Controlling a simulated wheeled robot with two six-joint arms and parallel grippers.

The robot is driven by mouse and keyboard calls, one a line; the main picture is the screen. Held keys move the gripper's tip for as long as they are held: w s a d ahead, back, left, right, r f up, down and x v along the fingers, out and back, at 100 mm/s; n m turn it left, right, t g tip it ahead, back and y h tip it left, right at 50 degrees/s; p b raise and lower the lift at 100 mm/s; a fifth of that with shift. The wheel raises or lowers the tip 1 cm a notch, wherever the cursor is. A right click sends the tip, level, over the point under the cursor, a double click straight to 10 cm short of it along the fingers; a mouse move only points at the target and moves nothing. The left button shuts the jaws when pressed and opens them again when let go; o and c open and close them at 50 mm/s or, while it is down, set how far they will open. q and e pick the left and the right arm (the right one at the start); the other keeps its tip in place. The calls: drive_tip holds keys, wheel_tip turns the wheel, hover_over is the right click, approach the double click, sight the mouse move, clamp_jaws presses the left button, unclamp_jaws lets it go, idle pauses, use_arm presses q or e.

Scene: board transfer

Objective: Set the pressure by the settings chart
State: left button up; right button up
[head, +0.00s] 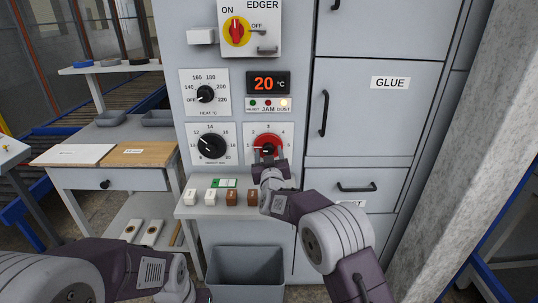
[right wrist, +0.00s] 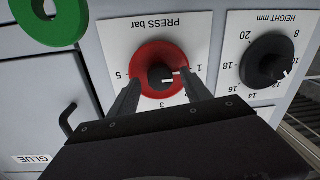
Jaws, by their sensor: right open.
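The red pressure dial (head: 268,140) sits on the front of the grey machine. In the right wrist view the dial (right wrist: 148,58) appears upside down under the label PRESS bar, and the white mark on its dark hub points toward 1. My right gripper (head: 268,158) is in front of the dial. It is open, with one finger on each side of the dial's lower part in the right wrist view (right wrist: 162,86); I cannot tell whether they touch it. My left arm is at the bottom left, and its fingers are out of frame. I can make out no readable settings chart.
A heat dial (head: 205,94) points to OFF, and a height dial (head: 210,146) is beside the pressure dial. The display (head: 268,83) reads 20 °C, and the DUST lamp is lit.

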drive_tip(key=shift+w, duration=0.25)
drive_tip(key=shift+c, duration=0.4)
clamp_jaws()
drive_tip(key=shift+f, duration=0.1)
